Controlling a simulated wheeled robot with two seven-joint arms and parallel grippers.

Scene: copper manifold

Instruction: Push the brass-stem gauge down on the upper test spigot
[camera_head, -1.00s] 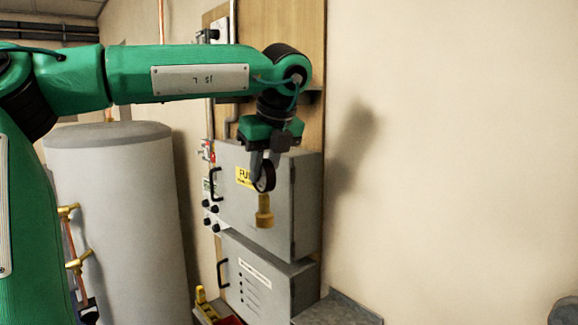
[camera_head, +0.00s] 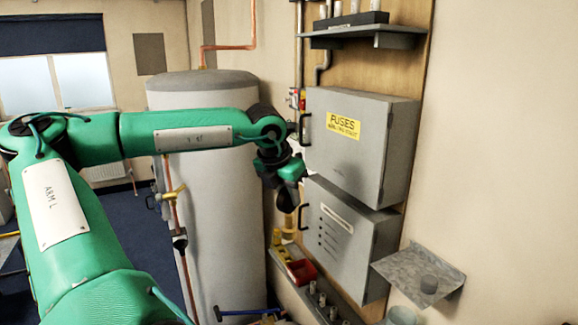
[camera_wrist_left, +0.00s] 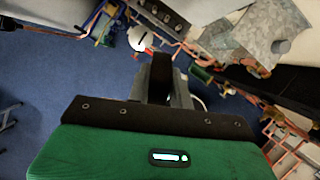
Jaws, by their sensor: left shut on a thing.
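My left gripper (camera_head: 287,188) points down and is shut on the dark round gauge (camera_head: 288,201). The gauge's brass stem (camera_head: 289,222) hangs below the fingers, about upright. In the left wrist view, the fingers (camera_wrist_left: 165,80) close on a dark edge; the stem is hidden there. A brass fitting (camera_head: 172,192) sticks out from the copper pipe in front of the grey cylinder, left of and apart from the gauge. I cannot tell whether it is the upper test spigot. My right gripper is not in view.
The grey cylinder (camera_head: 205,260) stands behind my arm. The fuse box (camera_head: 350,130) and a lower grey box (camera_head: 340,240) are right of the gripper. A ledge with a red tray (camera_head: 301,271) and small parts lies below. A metal shelf (camera_head: 400,268) juts from the wall.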

